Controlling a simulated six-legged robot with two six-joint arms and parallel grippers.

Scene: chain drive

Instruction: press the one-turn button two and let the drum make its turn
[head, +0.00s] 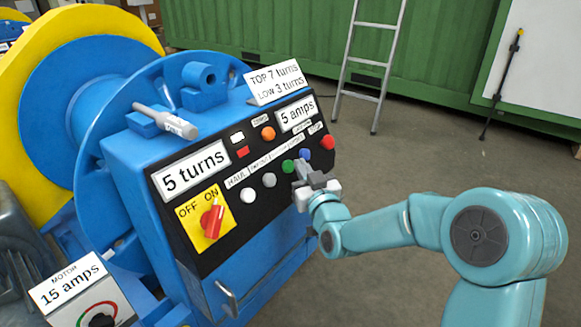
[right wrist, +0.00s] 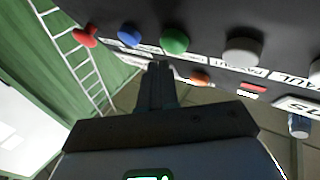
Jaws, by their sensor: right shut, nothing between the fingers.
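The blue control box carries a black panel (head: 222,229) with a row of round buttons: white (head: 248,196), grey (head: 268,180), green (head: 288,166), blue (head: 305,155) and red (head: 327,142). Their small labels are mostly too small to read. My right gripper (head: 299,170) is shut and empty just in front of the green and blue buttons. In the right wrist view its fingertips (right wrist: 160,68) lie below the green button (right wrist: 174,41) and the blue button (right wrist: 129,35), apart from both in the picture. The drum (head: 85,85) stands behind the box. My left gripper is not in view.
A yellow OFF/ON switch (head: 211,218) with a red knob sits low on the panel. Signs read 5 turns (head: 191,172), 5 amps (head: 297,114) and TOP 7 turns, LOW 3 turns (head: 277,81). A ladder (head: 367,62) leans on a green container behind clear floor.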

